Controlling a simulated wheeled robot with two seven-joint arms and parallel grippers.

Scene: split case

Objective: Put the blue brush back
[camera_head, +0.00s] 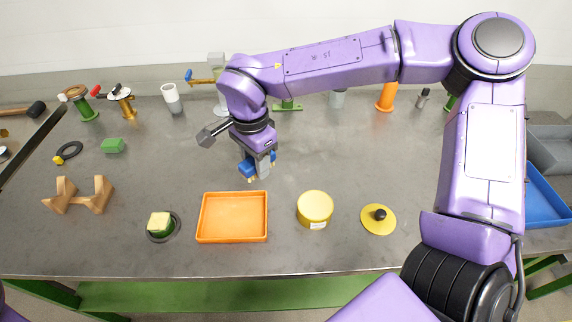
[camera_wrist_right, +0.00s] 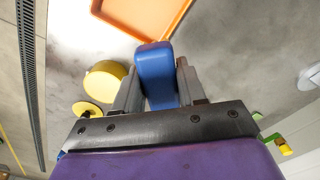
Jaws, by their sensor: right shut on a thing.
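My right gripper (camera_head: 258,170) is shut on the blue brush (camera_head: 247,167), just behind the orange tray in the head view. The brush shows blue on both sides of the jaws, with a yellowish part at its lower end. In the right wrist view the blue brush (camera_wrist_right: 157,76) sits between the two grey fingers, one against each side. It appears to be held above the table; the exact gap is unclear. The inside of the orange tray (camera_head: 233,239) looks empty, and the tray also shows in the right wrist view (camera_wrist_right: 150,37). My left gripper is out of view.
A yellow round tin (camera_head: 315,207) and a yellow lid (camera_head: 378,219) with a black knob lie right of the tray. A dark dish (camera_head: 163,238) with a sponge-like block and a wooden cradle (camera_head: 80,197) stand left. Several fixtures line the back. The middle right is clear.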

